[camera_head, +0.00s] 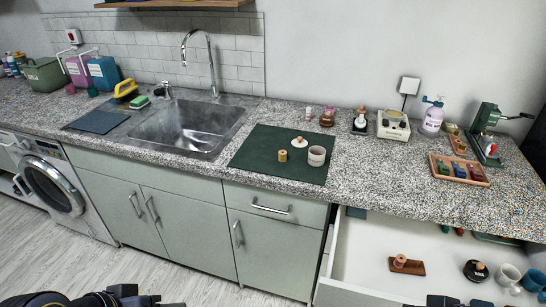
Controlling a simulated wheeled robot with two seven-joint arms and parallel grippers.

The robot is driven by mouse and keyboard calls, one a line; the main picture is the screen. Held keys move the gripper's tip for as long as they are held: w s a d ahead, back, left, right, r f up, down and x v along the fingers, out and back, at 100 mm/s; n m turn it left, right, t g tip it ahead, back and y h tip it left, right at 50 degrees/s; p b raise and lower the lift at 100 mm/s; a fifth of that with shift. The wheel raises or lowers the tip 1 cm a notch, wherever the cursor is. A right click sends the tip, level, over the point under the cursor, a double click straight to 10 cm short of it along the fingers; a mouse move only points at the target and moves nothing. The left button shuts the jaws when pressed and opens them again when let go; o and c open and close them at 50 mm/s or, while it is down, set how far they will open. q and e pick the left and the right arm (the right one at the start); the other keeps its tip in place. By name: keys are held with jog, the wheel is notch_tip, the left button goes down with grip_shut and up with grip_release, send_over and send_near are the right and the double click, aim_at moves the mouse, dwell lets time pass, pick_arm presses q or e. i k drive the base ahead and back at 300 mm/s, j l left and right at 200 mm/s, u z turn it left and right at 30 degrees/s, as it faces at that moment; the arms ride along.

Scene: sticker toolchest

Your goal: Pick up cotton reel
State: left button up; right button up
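A small tan cylinder (282,156), which looks like the cotton reel, stands upright on a dark green mat (255,150) on the counter. A pale cup (316,156) and a white lid with a knob (299,142) are to its right on the mat, apart from it. My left gripper (140,297) shows only partly at the bottom edge, far below and left of the reel. My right gripper (442,301) barely shows at the bottom edge, in front of the open drawer. Neither gripper is near the reel. Their finger openings are too cut off to judge.
An open white drawer (350,265) juts out at lower right, holding a brown block with a peg (405,265), a dark round item (476,270) and mugs (507,278). A sink (190,128) lies left of the mat. A wooden tray (459,171) is right.

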aim_at(282, 154)
jog(key=z, duration=1.5)
jog(key=j+z, duration=0.3)
jog(key=j, duration=0.2)
jog(key=k+j+z, duration=0.15)
jog(key=j+z, duration=0.15)
jog(key=j, duration=0.15)
jog(key=k+j+z, duration=0.25)
jog(key=j, duration=0.2)
jog(key=j+z, duration=0.15)
jog(key=j, duration=1.45)
jog(key=k, duration=0.1)
